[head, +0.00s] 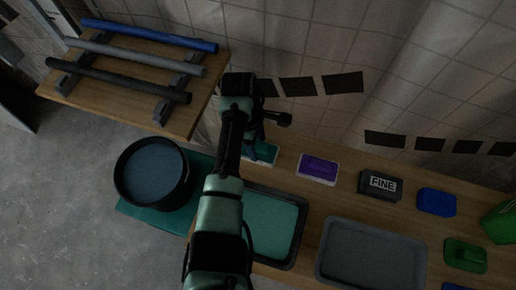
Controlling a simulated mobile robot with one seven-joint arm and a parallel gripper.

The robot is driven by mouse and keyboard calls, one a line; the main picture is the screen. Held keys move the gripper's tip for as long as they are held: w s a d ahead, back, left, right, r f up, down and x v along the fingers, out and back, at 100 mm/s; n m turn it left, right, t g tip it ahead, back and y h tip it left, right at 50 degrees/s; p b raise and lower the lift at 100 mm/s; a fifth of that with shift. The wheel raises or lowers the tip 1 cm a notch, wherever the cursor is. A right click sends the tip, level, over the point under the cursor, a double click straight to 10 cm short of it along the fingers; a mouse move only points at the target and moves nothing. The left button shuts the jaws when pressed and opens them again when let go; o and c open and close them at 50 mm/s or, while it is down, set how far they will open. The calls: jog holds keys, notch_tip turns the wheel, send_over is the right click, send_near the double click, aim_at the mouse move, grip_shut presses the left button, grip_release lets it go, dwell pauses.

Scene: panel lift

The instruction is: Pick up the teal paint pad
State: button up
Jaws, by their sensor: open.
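The teal paint pad (267,153) lies on the wooden bench, with a pale edge showing; its left part is hidden behind my arm. My gripper (252,153) points down over the left end of the pad and is open. I cannot tell whether its fingers touch the pad or stand around it, as the arm and the dim light hide them.
A purple pad (318,169), a dark FINE block (380,185) and a blue pad (436,202) lie to the right. A teal-filled tray (268,228) and a grey tray (370,257) sit nearer. A dark bucket (152,173) stands left, below a rack of tubes (135,62).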

aim_at(257, 145)
grip_shut()
dwell(0.3)
notch_tip(257, 145, up, 10)
jog(key=p, duration=0.1)
jog(key=shift+p, duration=0.3)
dwell(0.4)
jog(key=c, duration=0.8)
grip_release()
jog(key=shift+c, duration=0.2)
grip_shut()
